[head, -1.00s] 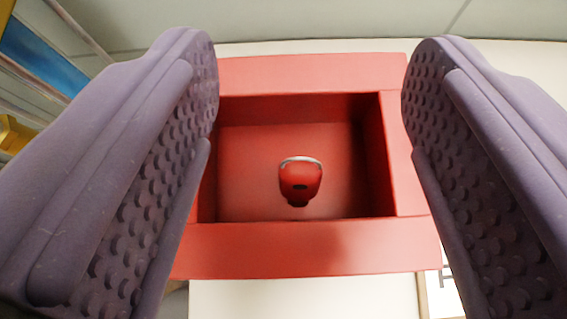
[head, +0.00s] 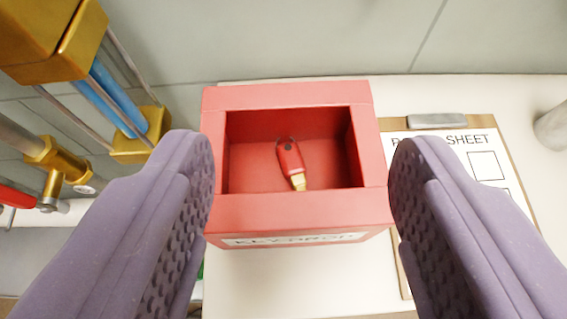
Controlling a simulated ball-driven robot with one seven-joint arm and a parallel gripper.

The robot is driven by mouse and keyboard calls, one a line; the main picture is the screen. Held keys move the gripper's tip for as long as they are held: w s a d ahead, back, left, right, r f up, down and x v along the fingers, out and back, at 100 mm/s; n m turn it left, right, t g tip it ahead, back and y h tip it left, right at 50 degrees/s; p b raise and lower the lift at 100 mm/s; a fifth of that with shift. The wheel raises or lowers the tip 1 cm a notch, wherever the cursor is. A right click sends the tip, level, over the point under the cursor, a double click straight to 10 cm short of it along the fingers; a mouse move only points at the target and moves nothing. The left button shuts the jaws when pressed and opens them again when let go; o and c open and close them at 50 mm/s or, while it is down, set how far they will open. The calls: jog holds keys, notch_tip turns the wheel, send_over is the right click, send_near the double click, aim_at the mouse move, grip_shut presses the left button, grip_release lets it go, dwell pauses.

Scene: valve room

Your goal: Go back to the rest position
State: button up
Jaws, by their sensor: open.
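My gripper (head: 302,165) is open and empty, with a purple, studded finger at each side of the head view. Between and beyond the fingers stands a red open-topped box (head: 300,215) with a partly readable label on its front that looks like "KEY DROP". A small red key-like piece (head: 290,160) with a brass-coloured end lies on the floor of the box. The fingers are apart from it.
The box stands on a white surface (head: 260,285). A clipboard with a sheet (head: 455,150) lies to its right, and a grey round object (head: 553,130) is at the right edge. Brass fittings and pipes (head: 130,115) are at the left, near a tiled wall (head: 300,40).

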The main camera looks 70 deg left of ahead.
jog(key=w+d+r+m+t+h, duration=0.2)
jog(key=w+d+r+t+h, duration=0.4)
jog(key=w+r, duration=0.6)
jog(key=w+d+r+m+t+h, duration=0.1)
jog(key=w+d+r+m, duration=0.1)
jog(key=d+r, duration=0.35)
jog(key=w+d+r+m+t+h, duration=0.1)
jog(key=w+d+r+m, duration=0.1)
jog(key=r, duration=0.6)
jog(key=s+d+r+m+t+h, duration=0.1)
jog(key=d+r+m, duration=0.15)
jog(key=r, duration=0.45)
jog(key=s+d+r+m+h, duration=0.1)
jog(key=s+d+r+h, duration=0.15)
jog(key=r, duration=0.45)
jog(key=s+d+r+m, duration=0.2)
jog(key=s+r+m, duration=0.1)
jog(key=s+r, duration=0.7)
notch_tip(320, 180, up, 4)
jog(key=shift+s+d+r+t+y, duration=0.15)
jog(key=shift+d+r+t+y, duration=0.1)
jog(key=shift+d+t+y, duration=0.15)
